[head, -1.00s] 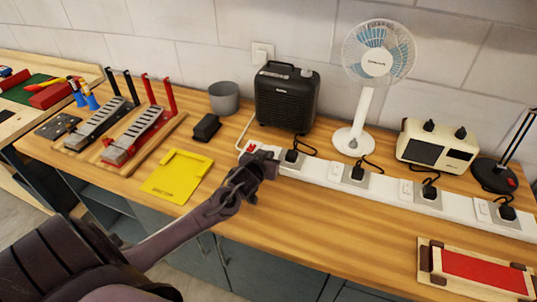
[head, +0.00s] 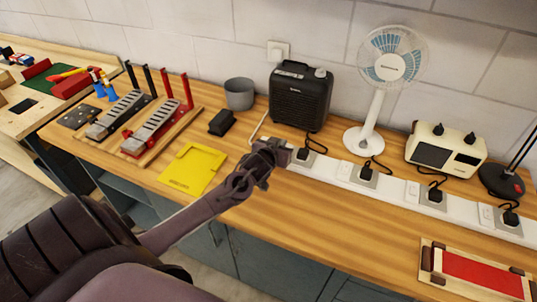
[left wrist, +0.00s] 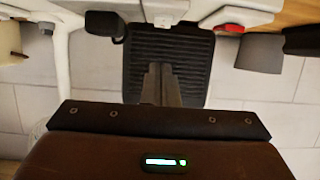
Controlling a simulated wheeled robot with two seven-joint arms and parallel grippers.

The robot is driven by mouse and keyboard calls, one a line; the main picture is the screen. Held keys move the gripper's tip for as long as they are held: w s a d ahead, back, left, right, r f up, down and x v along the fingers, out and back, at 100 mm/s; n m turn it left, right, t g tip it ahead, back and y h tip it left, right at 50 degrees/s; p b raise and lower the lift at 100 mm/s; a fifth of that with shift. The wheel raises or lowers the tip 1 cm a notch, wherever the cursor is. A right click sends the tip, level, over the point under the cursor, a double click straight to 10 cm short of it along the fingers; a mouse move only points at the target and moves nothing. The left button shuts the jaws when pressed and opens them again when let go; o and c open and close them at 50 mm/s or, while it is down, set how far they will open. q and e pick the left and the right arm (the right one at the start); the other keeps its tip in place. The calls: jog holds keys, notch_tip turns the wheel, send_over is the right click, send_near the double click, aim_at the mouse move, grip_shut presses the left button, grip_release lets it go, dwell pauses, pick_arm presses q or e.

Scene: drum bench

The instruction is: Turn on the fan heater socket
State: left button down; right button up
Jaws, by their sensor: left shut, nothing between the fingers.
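The black fan heater (head: 300,97) stands at the back of the bench against the wall. The white power strip (head: 405,188) runs in front of it to the right, with several sockets. A black plug (head: 304,153) sits in the leftmost visible socket. My left gripper (head: 284,153) is shut and empty at the strip's left end, covering part of it. In the left wrist view, the shut fingers (left wrist: 157,70) point towards the strip (left wrist: 205,10), with the heater grille (left wrist: 190,65) behind. A red switch (left wrist: 230,28) shows at the strip's end. Contact is unclear.
A white desk fan (head: 388,62), a cream appliance (head: 445,150) and a black lamp base (head: 500,181) stand behind the strip.

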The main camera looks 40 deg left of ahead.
pick_arm(q)
jog(key=f+b+v, duration=0.1)
jog(key=b+v, duration=0.2)
jog(key=v, duration=0.7)
jog(key=shift+s, duration=0.45)
pick_arm(e)
jog(key=shift+s+d+f, duration=0.1)
jog(key=shift+s+f, duration=0.05)
jog(key=shift+f, duration=0.4)
jog(key=shift+s+f, duration=0.1)
jog(key=shift+f, duration=0.45)
pick_arm(q)
jog(key=shift+f, duration=0.15)
